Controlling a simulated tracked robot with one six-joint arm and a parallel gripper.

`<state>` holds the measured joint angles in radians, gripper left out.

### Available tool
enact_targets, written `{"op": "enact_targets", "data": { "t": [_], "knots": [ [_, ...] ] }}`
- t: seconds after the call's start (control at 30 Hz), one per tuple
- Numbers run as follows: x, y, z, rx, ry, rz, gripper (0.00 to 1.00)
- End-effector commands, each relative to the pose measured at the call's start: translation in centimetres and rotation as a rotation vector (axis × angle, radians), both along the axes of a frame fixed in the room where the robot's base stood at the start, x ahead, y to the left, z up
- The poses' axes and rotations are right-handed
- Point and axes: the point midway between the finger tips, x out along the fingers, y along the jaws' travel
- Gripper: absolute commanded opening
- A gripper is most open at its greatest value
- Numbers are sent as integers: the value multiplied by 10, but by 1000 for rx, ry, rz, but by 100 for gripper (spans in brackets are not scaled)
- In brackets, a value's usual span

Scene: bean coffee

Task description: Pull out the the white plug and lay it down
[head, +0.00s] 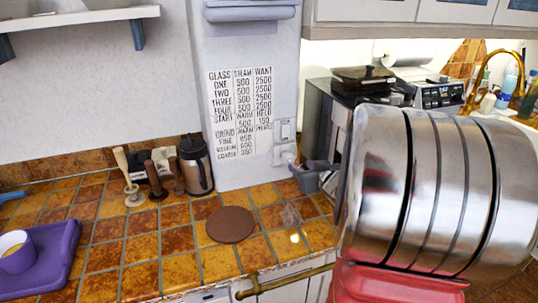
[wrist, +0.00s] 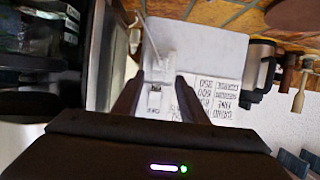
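The white plug (head: 288,156) sits in a white wall socket at the lower right edge of the pale wall column, below a white switch plate (head: 284,131). In the wrist view, which is upside down, the plug (wrist: 159,70) and its pale cord are in the upper middle, with the switch plate (wrist: 155,98) below it. My gripper (wrist: 157,88) is open, its two dark fingers on either side of the plug and switch in the picture. I cannot see contact, and the gap in depth is unclear. In the head view I cannot clearly make out the gripper.
The orange tiled counter (head: 180,272) has bare room around a brown round mat (head: 230,224). A dark metal jug (head: 196,165) and tampers (head: 159,180) stand by the wall. A purple tray (head: 48,262) is at the left. The right side of the head view is largely blocked.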

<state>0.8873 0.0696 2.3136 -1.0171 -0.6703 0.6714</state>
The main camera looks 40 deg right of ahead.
Motion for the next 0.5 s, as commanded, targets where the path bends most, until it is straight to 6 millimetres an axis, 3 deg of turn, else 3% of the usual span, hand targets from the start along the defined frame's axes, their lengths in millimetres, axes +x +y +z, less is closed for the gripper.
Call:
{"op": "enact_targets", "data": {
  "t": [0.5],
  "knots": [
    [5,-2,-2,1,-2,2,39]
  ]
}}
